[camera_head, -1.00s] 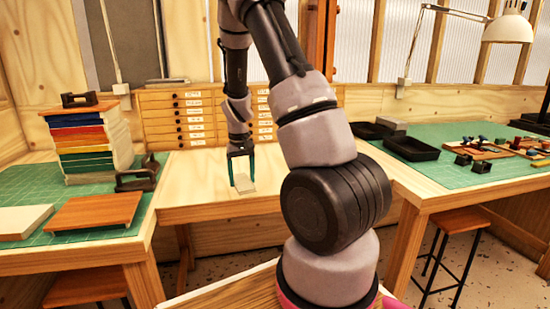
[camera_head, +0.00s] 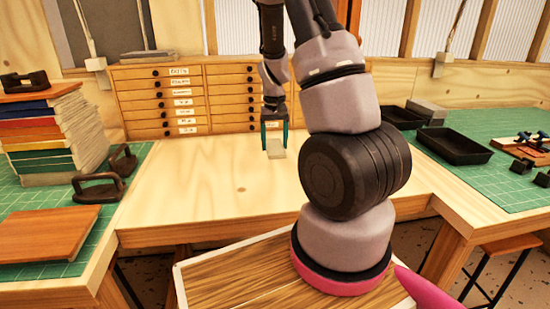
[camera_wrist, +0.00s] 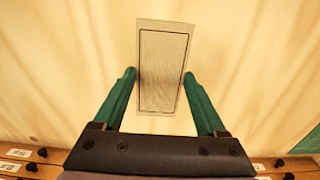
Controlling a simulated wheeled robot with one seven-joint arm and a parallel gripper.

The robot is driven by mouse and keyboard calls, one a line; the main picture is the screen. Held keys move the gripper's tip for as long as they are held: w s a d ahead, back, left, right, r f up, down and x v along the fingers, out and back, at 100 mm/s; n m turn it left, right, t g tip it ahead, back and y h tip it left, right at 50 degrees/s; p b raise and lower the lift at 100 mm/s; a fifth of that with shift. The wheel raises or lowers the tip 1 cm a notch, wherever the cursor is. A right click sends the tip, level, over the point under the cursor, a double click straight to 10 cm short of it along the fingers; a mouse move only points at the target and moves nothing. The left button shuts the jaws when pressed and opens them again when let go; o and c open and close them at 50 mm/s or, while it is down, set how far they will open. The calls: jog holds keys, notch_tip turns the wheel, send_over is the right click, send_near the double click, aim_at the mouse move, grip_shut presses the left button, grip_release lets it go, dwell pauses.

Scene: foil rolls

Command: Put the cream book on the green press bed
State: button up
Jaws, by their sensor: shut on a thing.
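My gripper (camera_head: 275,144) is shut on a small pale cream-grey book (camera_head: 277,153), held above the bare middle of the wooden table. In the wrist view the book (camera_wrist: 162,68) sits between the two green fingers (camera_wrist: 159,76), its long side pointing away from the palm. Its face has a thin dark border line. I cannot pick out a green press bed with certainty. Green mats lie on the left bench (camera_head: 30,195) and on the right bench (camera_head: 485,185).
On the left stand a stack of coloured books (camera_head: 48,135), black-handled weights (camera_head: 100,188) and a brown board (camera_head: 45,234). A drawer cabinet (camera_head: 160,100) stands behind the table (camera_head: 200,190). Black trays (camera_head: 453,146) lie on the right bench. The table's middle is clear.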

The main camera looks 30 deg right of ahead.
aim_at(274, 166)
jog(key=shift+f, duration=2.95)
jog(key=shift+f, duration=0.1)
jog(key=o, duration=1.3)
jog(key=shift+o, duration=0.2)
